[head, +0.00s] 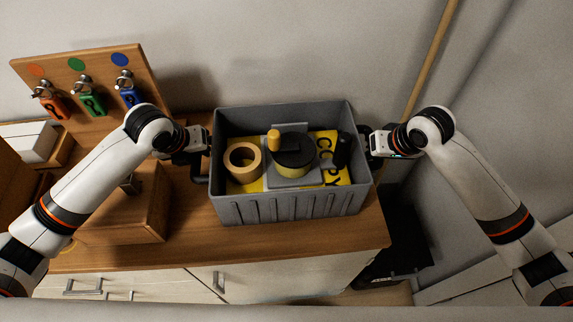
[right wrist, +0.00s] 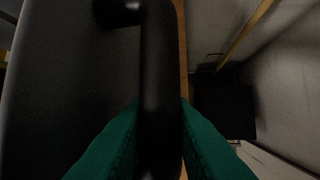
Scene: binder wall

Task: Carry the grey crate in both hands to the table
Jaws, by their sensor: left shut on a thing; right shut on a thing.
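The grey crate (head: 290,207) is in the middle of the head view, over the right part of a wooden counter top (head: 200,236). I cannot tell whether it touches the top. My left gripper (head: 203,153) is shut on the crate's left handle. My right gripper (head: 369,147) is shut on its right handle; the right wrist view shows the black handle (right wrist: 160,80) between green fingers.
A wooden board (head: 95,75) with orange, green and blue tagged keys stands at the back left. A wooden box (head: 140,210) stands left of the crate. A wooden pole (head: 430,60) leans on the wall at the right. A dark object (head: 400,240) is right of the counter.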

